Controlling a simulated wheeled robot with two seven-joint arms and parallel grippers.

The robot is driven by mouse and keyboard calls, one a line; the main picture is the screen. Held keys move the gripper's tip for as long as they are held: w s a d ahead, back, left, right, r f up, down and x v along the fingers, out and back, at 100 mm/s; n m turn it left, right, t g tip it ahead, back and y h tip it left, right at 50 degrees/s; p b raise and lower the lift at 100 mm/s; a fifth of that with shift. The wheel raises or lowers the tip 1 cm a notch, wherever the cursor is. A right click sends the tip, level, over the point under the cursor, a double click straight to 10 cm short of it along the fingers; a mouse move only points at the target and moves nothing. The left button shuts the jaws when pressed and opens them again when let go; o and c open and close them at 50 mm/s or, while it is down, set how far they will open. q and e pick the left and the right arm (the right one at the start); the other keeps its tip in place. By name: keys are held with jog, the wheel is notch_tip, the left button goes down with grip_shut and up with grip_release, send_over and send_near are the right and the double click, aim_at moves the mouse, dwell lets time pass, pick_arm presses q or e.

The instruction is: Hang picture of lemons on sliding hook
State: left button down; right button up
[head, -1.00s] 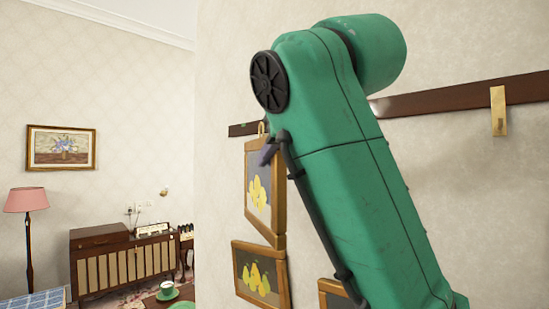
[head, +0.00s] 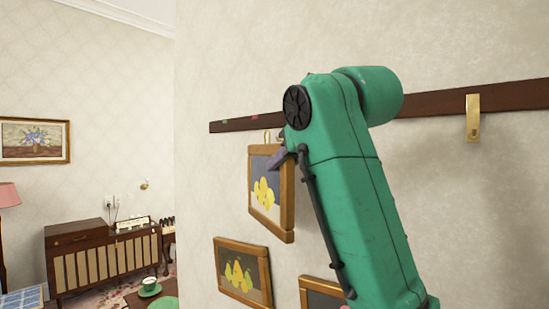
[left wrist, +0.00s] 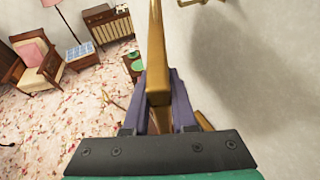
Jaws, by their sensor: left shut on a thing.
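The picture of lemons (head: 265,184), yellow fruit in a wooden frame, hangs upright in my left gripper (head: 280,160). The gripper is shut on the frame's edge; the frame shows edge-on between the fingers in the left wrist view (left wrist: 157,70). The picture is just below the dark rail (head: 240,124) on the wall. A brass sliding hook (head: 473,118) sits on the rail further right, apart from the picture. My right gripper is not in view.
A picture of pears (head: 242,273) is on the wall below, with another frame (head: 318,293) partly behind my arm. Wall right of my arm is bare under the rail.

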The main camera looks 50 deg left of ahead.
pick_arm(q)
jog(key=shift+w+a+p, duration=0.1)
jog(key=shift+w+p, duration=0.35)
jog(key=shift+w, duration=0.55)
jog(key=shift+w+a+f, duration=0.1)
jog(key=shift+w+f, duration=0.15)
jog(key=shift+w, duration=0.35)
jog(key=shift+w+a+f, duration=0.1)
jog(key=shift+w+f, duration=0.1)
jog(key=shift+w, duration=0.35)
jog(key=shift+w+f, duration=0.25)
jog(key=shift+w, duration=0.35)
